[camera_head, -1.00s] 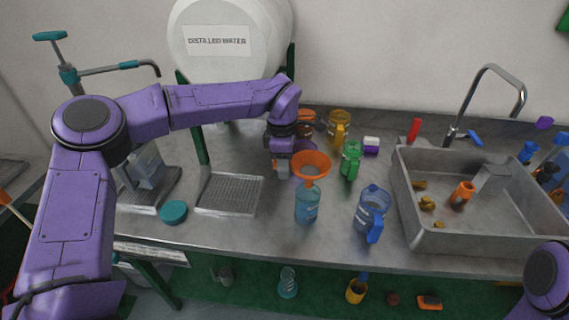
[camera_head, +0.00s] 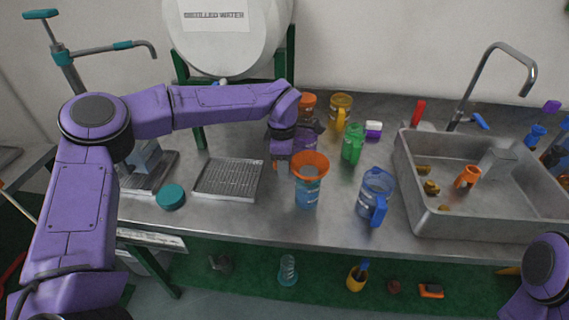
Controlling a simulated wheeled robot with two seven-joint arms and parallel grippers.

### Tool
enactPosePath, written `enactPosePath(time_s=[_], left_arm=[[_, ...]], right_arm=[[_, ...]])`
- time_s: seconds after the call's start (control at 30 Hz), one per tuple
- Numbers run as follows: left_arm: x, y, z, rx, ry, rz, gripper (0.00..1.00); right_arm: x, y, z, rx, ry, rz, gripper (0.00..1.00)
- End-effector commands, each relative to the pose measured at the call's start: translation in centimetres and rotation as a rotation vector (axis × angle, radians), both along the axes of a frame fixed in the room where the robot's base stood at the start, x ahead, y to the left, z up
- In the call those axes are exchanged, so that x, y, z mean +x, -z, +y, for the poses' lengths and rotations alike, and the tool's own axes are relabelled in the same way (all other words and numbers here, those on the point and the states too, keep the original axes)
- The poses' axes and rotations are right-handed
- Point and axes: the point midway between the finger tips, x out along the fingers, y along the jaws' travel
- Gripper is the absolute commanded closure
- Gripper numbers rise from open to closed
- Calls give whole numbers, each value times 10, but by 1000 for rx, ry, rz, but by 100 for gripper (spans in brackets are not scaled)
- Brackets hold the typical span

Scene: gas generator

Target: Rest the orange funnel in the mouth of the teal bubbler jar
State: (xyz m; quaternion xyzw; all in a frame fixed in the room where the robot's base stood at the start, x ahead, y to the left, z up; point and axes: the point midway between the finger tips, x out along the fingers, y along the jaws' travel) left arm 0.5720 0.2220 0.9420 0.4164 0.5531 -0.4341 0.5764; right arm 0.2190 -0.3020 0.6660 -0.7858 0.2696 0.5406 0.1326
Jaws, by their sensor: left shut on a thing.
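The orange funnel (camera_head: 310,168) is upright over the teal bubbler jar (camera_head: 307,196), mouth up. Its cone covers the jar's mouth, and its spout is hidden; I cannot tell whether its weight is on the jar. The jar stands upright on the steel counter, near the front edge. My left gripper (camera_head: 283,163) is just left of the funnel and shut on its rim. Its fingertips are small and partly hidden. My right gripper is out of view; only part of my right arm shows at lower right.
A blue pitcher (camera_head: 374,195) stands right of the jar, with a green mug (camera_head: 352,143) behind. A teal lid (camera_head: 171,197) and a drain grate (camera_head: 228,180) lie to the left. A steel sink (camera_head: 470,226) fills the right. Orange and yellow vessels (camera_head: 341,108) stand behind.

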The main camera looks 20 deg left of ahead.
Motion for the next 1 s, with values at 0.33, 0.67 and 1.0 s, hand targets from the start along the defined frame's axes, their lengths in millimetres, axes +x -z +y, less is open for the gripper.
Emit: enactPosePath(time_s=[0.33,0.67,1.0], left_arm=[[0,0,0,0,0,0,39],[1,-50,2,0,-2,-6,39],[-1,-104,4,0,0,0,39]], right_arm=[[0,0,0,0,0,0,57],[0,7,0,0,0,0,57],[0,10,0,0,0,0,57]])
